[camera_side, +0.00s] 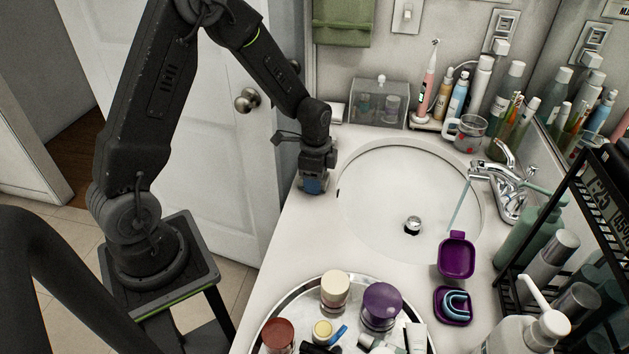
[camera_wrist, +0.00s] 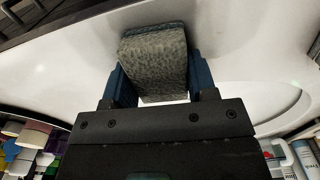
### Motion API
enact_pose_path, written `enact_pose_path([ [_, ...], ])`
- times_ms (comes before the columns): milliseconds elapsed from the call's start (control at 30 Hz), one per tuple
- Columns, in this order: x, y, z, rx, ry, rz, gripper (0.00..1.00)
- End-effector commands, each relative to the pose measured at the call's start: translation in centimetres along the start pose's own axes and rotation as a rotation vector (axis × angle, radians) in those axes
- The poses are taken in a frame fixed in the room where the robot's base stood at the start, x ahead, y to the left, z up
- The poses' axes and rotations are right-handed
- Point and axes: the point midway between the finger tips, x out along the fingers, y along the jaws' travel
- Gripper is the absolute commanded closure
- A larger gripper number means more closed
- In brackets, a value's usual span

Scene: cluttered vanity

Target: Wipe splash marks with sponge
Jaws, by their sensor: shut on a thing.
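My gripper (camera_side: 313,185) is low over the white counter (camera_side: 290,240), just left of the sink basin (camera_side: 385,200) in the side view. In the wrist view my gripper (camera_wrist: 157,82) is shut on a grey, speckled sponge (camera_wrist: 152,62), with a blue finger on each side of it. The sponge is mostly hidden in the side view. I cannot tell whether it touches the counter. I cannot make out any splash marks in either view.
A round tray (camera_side: 262,318) of jars stands at the front. A purple case (camera_side: 457,256) lies open right of it. The faucet (camera_side: 510,190) and a black rack (camera_side: 590,215) are at the right. Bottles and a clear box (camera_side: 380,102) line the back. Counter left of the basin is clear.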

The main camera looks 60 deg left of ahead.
Motion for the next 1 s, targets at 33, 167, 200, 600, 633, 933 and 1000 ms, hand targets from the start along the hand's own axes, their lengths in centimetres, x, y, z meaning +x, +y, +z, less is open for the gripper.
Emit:
enact_pose_path([
  [33, 0.0, -0.4, 0.1, -0.001, 0.001, -0.003, 0.70],
  [167, -0.1, -0.8, 0.1, 0.000, 0.000, -0.001, 0.70],
  [200, -0.1, -0.8, 0.1, 0.001, 0.000, -0.001, 0.70],
  [600, 0.1, -2.4, 0.2, 0.000, 0.000, 0.000, 0.70],
  [633, 0.1, -2.5, 0.2, 0.000, 0.000, 0.000, 0.70],
  [933, 0.1, -3.9, 0.3, 0.001, 0.000, -0.001, 0.70],
  [1000, 0.0, -4.0, 0.3, 0.001, 0.000, 0.000, 0.70],
])
